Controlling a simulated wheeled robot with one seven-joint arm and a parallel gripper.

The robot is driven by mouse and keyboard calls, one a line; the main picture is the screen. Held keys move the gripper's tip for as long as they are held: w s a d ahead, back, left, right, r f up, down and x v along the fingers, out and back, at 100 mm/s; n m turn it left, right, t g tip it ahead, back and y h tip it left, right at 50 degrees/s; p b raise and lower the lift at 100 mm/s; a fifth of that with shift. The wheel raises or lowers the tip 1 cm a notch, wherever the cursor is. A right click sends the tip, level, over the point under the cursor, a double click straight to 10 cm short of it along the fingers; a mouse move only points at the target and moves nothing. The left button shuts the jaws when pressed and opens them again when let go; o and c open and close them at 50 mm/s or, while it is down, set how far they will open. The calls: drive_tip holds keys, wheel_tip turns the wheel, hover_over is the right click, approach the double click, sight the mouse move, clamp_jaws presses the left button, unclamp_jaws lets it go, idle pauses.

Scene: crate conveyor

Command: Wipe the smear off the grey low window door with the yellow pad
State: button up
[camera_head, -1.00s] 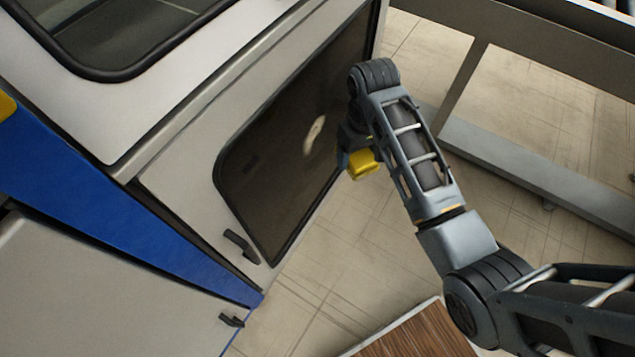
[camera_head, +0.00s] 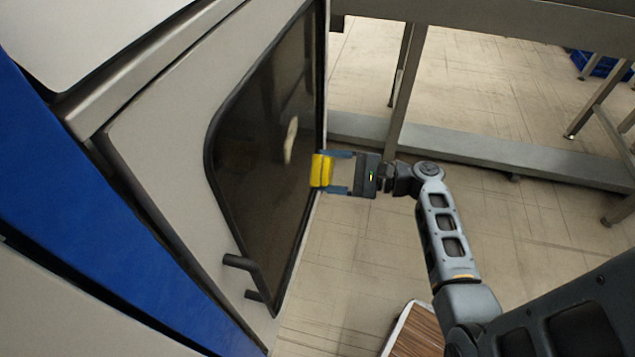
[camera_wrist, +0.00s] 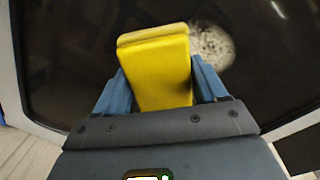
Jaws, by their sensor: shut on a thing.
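The grey low window door (camera_head: 165,165) stands at the left in the head view, with a dark pane and a black handle. A pale smear (camera_head: 291,140) is on the dark pane; it also shows in the wrist view (camera_wrist: 212,45), just right of the pad's far end. My gripper (camera_head: 336,172) is shut on the yellow pad (camera_head: 321,171) and points at the pane. The pad is just right of and a little below the smear in the head view. Whether the pad touches the glass I cannot tell. In the wrist view the pad (camera_wrist: 157,68) sits between the blue fingers.
The door's black handle (camera_head: 243,264) sticks out at its lower edge. A blue panel (camera_head: 75,200) runs along the left. A grey metal frame (camera_head: 500,153) with legs stands behind my arm. A wood-topped thing (camera_head: 418,332) is at the bottom. Tiled floor lies between.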

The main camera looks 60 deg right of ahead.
sight(297, 128)
drive_tip(key=shift+s+d+m+t+h, duration=0.2)
drive_tip(key=shift+d+m+t+h, duration=0.1)
drive_tip(key=shift+d+t, duration=0.2)
drive_tip(key=shift+b+x, duration=0.9)
drive_tip(key=shift+x, duration=2.05)
drive_tip(key=shift+x, duration=1.15)
drive_tip(key=shift+w+d+b, duration=0.35)
drive_tip(key=shift+w+d, duration=0.05)
drive_tip(key=shift+d, duration=0.6)
drive_tip(key=shift+w+d+b, duration=0.35)
drive_tip(key=shift+d, duration=0.6)
drive_tip(key=shift+w+d+b, duration=0.35)
drive_tip(key=shift+w+d, duration=0.05)
drive_tip(key=shift+d, duration=0.6)
drive_tip(key=shift+w+d+r, duration=0.15)
drive_tip(key=shift+w+d, duration=0.1)
drive_tip(key=shift+d, duration=0.25)
drive_tip(key=shift+c, duration=0.3)
drive_tip(key=shift+w+d+b, duration=0.25)
drive_tip(key=shift+d+b, duration=0.15)
drive_tip(key=shift+d, duration=0.45)
drive_tip(key=shift+w+d+b, duration=0.3)
drive_tip(key=shift+d+b, duration=0.1)
drive_tip(key=shift+d, duration=0.45)
drive_tip(key=shift+s, duration=0.1)
